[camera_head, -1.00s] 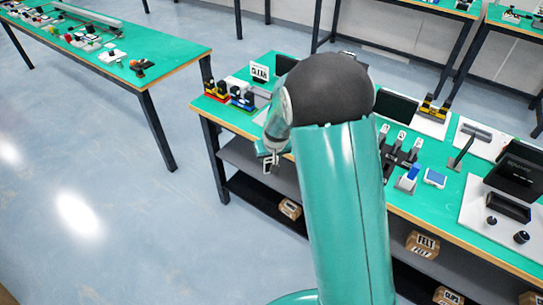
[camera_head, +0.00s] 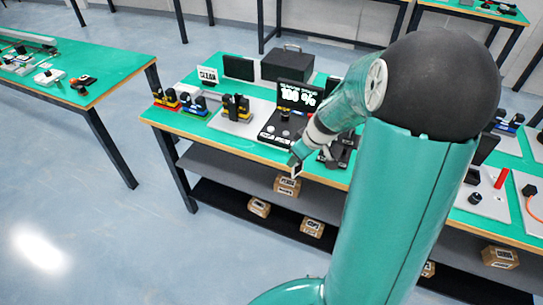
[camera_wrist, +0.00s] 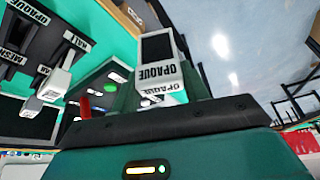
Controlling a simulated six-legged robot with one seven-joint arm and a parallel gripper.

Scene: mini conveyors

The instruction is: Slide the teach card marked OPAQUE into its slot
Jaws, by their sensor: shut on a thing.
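The OPAQUE card (camera_wrist: 158,75) is white with a dark panel and black lettering. It stands between the fingers of my gripper (camera_wrist: 160,98) in the wrist view, and the gripper is shut on it. A dark slot rack (camera_wrist: 62,32) with white labels, one reading OPAQUE (camera_wrist: 28,10), is at the upper left of that view, apart from the card. In the head view my gripper (camera_head: 296,166) is at the front edge of the middle bench; the card is too small to read there. My arm partly hides the rack (camera_head: 342,152).
On the bench (camera_head: 222,143) stand a display reading 100 % (camera_head: 298,95), a black case (camera_head: 287,65), a CLEAR card (camera_head: 208,75) and several small coloured blocks. Labelled boxes (camera_head: 288,186) lie on the shelves below. Open floor (camera_head: 120,235) lies to the left.

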